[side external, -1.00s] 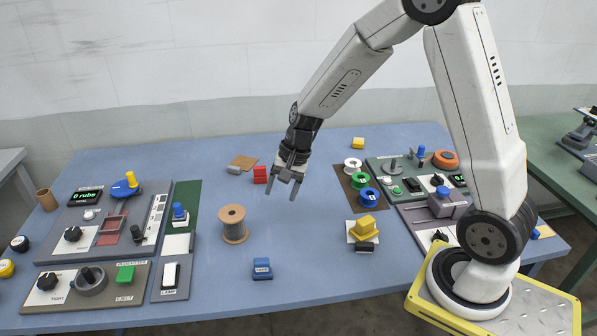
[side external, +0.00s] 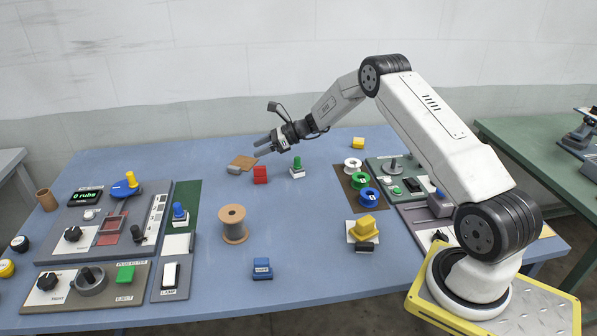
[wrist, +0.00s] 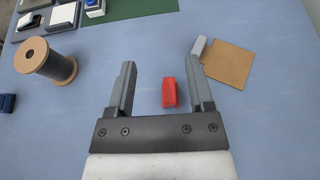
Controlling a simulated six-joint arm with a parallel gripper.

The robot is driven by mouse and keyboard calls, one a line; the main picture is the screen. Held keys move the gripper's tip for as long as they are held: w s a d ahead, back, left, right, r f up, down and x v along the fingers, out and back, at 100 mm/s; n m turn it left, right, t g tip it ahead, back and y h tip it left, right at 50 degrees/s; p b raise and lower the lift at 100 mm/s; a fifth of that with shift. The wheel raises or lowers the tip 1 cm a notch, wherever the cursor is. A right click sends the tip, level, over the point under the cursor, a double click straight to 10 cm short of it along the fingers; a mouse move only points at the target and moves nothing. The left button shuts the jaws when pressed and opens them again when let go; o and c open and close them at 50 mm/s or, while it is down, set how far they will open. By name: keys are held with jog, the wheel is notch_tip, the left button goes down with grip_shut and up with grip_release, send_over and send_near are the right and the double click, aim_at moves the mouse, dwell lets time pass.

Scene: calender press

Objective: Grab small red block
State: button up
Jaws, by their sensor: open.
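The small red block (side external: 260,175) stands on the blue table, left of the middle, in the side external view. In the wrist view the red block (wrist: 169,92) shows between the two fingers, nearer the right one, with space on both sides. My gripper (side external: 262,147) is open and empty, and appears above the block in the side external view. The wrist view shows both fingers (wrist: 163,85) spread apart. I cannot tell the exact height of the fingertips over the block.
A brown square (side external: 243,161) with a grey piece (side external: 234,169) lies close to the block. A green-knobbed stamp (side external: 297,168) stands to its right. A wooden spool (side external: 233,224) stands nearer the front. Bare table lies between the spool and the block.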

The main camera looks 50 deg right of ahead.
aim_at(261, 167)
jog(key=shift+w+d+t, duration=0.15)
jog(key=shift+d+t, duration=0.15)
jog(key=shift+d, duration=0.05)
jog(key=shift+f, duration=1.8)
jog(key=shift+f, duration=0.65)
jog(key=f, duration=0.1)
jog(key=w+a+f, duration=0.1)
jog(key=f, duration=0.1)
jog(key=shift+a, duration=0.15)
jog(key=shift+w+a+f, duration=0.15)
jog(key=shift+w+a, duration=0.2)
jog(key=shift+w, duration=0.15)
grip_shut()
